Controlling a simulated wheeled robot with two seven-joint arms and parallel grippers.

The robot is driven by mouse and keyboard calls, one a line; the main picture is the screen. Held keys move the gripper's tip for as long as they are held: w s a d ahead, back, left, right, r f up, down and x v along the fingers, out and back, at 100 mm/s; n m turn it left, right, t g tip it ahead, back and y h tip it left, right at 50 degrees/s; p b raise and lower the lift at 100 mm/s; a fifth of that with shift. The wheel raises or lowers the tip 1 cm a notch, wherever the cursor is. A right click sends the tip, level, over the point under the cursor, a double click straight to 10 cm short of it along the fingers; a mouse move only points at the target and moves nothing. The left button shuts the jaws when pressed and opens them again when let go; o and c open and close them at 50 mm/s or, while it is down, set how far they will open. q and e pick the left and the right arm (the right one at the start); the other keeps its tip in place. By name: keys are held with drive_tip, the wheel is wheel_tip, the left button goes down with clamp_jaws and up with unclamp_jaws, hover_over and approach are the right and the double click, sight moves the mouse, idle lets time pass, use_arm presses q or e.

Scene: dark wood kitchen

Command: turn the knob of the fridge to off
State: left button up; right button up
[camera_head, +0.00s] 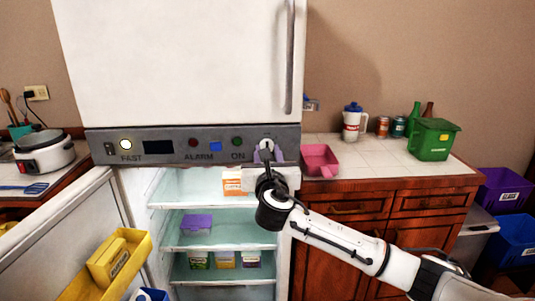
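The fridge (180,60) is white, with a grey control panel (185,158) across its middle. The panel carries an ON label, an ALARM label, a FAST label and several lights. A round whitish knob (266,144) sits at the panel's right end, partly hidden. My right gripper (266,154) is up at this knob, its fingers at the knob's lower part. Whether the fingers are closed on it, or touching it, I cannot tell. The knob's pointer direction cannot be made out. My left gripper is not in view.
The lower fridge door (50,235) stands open to the left, with a yellow shelf bin (130,265). Lit shelves hold boxes. A counter at right bears a pink container (320,160), a jug (353,122) and a green bin (433,139). A cooker (44,151) stands at left.

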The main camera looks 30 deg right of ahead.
drive_tip(key=shift+f, duration=0.1)
drive_tip(key=o, duration=1)
drive_tip(key=b+v, duration=0.1)
drive_tip(key=v, duration=0.9)
drive_tip(key=shift+s+a, duration=0.15)
